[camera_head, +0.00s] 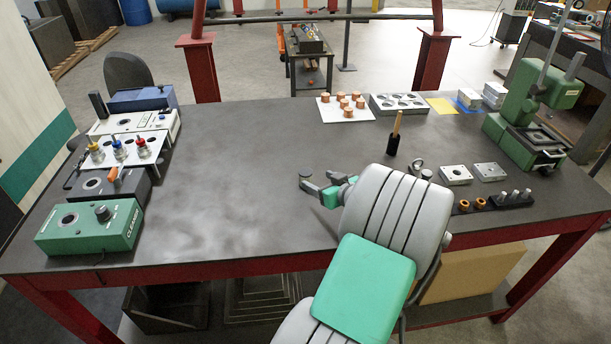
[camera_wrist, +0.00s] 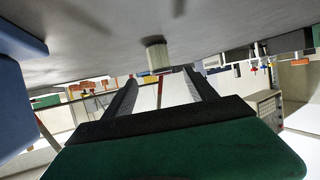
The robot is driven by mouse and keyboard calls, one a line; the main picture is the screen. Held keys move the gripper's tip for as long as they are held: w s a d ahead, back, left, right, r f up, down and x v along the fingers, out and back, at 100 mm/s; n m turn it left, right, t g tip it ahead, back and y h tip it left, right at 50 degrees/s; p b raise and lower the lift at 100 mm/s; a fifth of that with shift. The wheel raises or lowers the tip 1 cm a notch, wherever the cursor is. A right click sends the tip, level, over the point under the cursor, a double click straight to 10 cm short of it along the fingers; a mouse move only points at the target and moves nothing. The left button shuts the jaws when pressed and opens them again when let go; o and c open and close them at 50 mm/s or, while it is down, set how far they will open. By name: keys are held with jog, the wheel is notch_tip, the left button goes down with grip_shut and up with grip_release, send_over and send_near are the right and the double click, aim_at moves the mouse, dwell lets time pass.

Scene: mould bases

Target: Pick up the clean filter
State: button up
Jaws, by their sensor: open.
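A small round dark-topped piece (camera_head: 305,174), which looks like the filter, stands on the bench just off my fingertips. In the wrist view, a pale, ribbed short cylinder (camera_wrist: 157,55) shows ahead of the gap between the fingers, its end against the grey bench surface; the picture is upside down. I cannot read any mark telling whether it is clean. My gripper (camera_head: 318,181) is open and low over the middle of the bench, with nothing held. Its two dark fingers (camera_wrist: 160,74) reach toward the cylinder on either side; contact is not visible.
A green box marked CLEANER (camera_head: 90,228) and other devices line the bench's left end. A wooden-handled tool (camera_head: 394,135), metal blocks (camera_head: 455,175) and a green press (camera_head: 530,125) stand to the right. A white tray with copper pieces (camera_head: 330,112) is behind. The left-middle bench is clear.

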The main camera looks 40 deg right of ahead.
aim_at(310, 176)
jog(key=p+x, duration=0.2)
jog(key=x, duration=0.5)
jog(key=shift+f, duration=0.15)
jog(key=c, duration=1.4)
grip_shut()
